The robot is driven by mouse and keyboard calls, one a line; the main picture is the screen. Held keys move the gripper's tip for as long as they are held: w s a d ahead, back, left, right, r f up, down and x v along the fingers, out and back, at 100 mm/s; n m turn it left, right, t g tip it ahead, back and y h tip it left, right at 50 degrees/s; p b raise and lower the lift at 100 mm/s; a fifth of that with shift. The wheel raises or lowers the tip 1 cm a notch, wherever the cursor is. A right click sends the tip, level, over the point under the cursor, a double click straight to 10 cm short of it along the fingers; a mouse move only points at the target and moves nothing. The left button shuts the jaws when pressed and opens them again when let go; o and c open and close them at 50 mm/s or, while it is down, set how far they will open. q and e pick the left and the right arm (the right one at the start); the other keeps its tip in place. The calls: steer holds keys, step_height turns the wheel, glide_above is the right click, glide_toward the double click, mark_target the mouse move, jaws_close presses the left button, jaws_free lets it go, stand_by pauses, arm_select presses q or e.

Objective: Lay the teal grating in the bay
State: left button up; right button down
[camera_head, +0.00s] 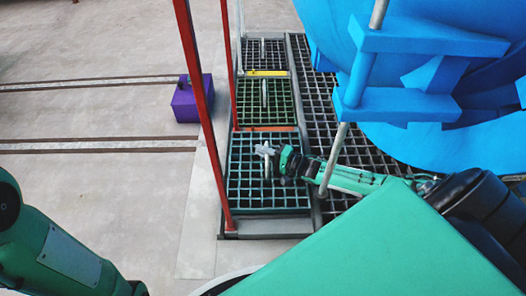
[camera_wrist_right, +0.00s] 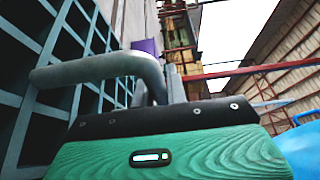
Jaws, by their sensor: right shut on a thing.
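The teal grating (camera_head: 245,196) is at the nearest bay of the walkway frame (camera_head: 262,228) in the head view, flat or nearly so. I cannot tell whether it rests fully in the bay or sits slightly above it. My right gripper (camera_head: 270,156) is shut on the grey handle at the grating's middle. In the right wrist view the bent handle bar (camera_wrist_right: 95,70) runs to my right gripper's fingers (camera_wrist_right: 163,88), and the grating's bars (camera_wrist_right: 40,100) fill the left side. My left arm shows at the lower left, but its gripper is out of view.
A green grating (camera_head: 266,102) and a dark grating (camera_head: 263,53) lie in the farther bays. Red posts (camera_head: 198,90) rise at the left of the walkway. Blue autoclave parts (camera_head: 415,90) crowd the right. A purple block (camera_head: 192,100) stands on open floor at left.

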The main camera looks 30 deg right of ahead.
mark_target(263, 165)
steer(key=shift+f, duration=0.2)
stand_by(0.4)
steer(key=shift+f+b, duration=0.7)
steer(key=shift+f+b, duration=0.75)
steer(key=shift+f, duration=0.25)
steer(key=c, duration=1.3)
jaws_free()
steer(key=shift+f, duration=0.3)
steer(key=shift+r, duration=0.1)
